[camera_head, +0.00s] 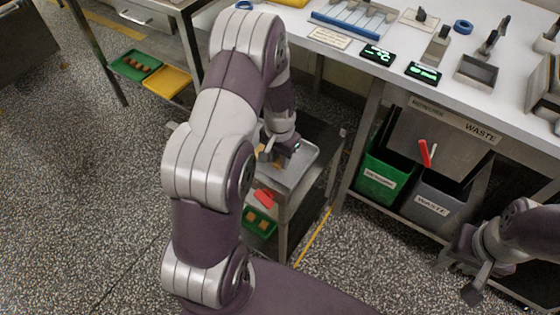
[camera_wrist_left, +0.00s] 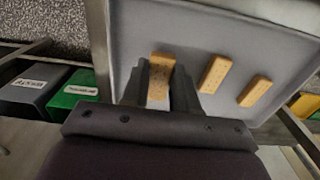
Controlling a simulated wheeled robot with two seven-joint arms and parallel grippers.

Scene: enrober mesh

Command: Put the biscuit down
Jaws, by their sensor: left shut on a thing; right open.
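My left gripper (camera_head: 283,150) is over a grey metal tray (camera_head: 297,172) on a small cart. In the left wrist view its fingers (camera_wrist_left: 165,88) are shut on a biscuit (camera_wrist_left: 159,76), which is golden brown and oblong. The tray (camera_wrist_left: 235,38) lies behind it. Two more biscuits lie on the tray, one (camera_wrist_left: 215,74) just right of the gripper and another (camera_wrist_left: 255,91) further right. I cannot tell whether the held biscuit touches the tray. In the head view my left arm hides much of the tray. My right gripper (camera_head: 459,277) is open and empty at lower right.
A white bench (camera_head: 400,78) with small devices stands behind the cart. Below it are a green bin (camera_head: 378,178) and a grey waste bin (camera_head: 436,207). The cart's lower shelf holds a red item (camera_head: 264,199) and a green tray (camera_head: 259,222).

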